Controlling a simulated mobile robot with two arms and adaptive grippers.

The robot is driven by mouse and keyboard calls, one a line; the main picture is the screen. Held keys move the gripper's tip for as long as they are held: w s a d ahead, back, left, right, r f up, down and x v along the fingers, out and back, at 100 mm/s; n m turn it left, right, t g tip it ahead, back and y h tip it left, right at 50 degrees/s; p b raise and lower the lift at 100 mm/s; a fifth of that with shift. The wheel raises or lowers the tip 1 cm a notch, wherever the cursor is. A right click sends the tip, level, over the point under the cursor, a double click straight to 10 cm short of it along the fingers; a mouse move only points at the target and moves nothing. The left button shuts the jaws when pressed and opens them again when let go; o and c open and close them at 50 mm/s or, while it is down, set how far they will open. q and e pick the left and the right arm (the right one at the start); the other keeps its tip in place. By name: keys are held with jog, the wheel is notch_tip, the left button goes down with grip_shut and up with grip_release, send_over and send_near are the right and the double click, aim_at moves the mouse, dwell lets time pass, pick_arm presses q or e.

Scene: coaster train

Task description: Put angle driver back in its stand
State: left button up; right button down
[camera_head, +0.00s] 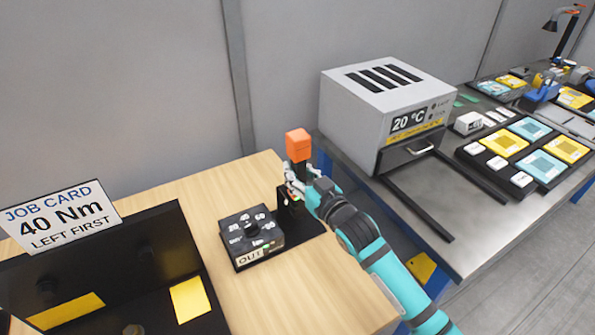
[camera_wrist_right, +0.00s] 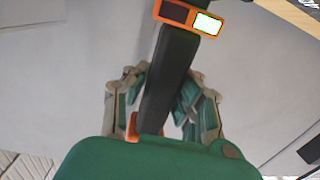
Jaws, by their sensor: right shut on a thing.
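The angle driver (camera_head: 298,146) has an orange block on top and is upright in the head view. My right gripper (camera_head: 300,180) is shut on it below the orange block. In the right wrist view the driver's dark body (camera_wrist_right: 168,80) runs between the fingers of the right gripper (camera_wrist_right: 163,100), with an orange collar and a lit display at the far end. The black stand (camera_head: 289,216) is directly below the gripper, on a black base. My fingers hide the driver's lower part, so I cannot tell whether it is in the stand or just above. My left gripper is not in view.
A black box with a dial (camera_head: 250,238) and an OUT label sits left of the stand. A black tray (camera_head: 180,250) with a job card (camera_head: 62,218) stands further left. A grey oven (camera_head: 385,100) stands on the metal bench to the right. The wooden table's front is clear.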

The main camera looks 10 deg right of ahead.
jog(key=shift+f+b, duration=0.45)
jog(key=shift+f, duration=0.1)
dwell(1.1)
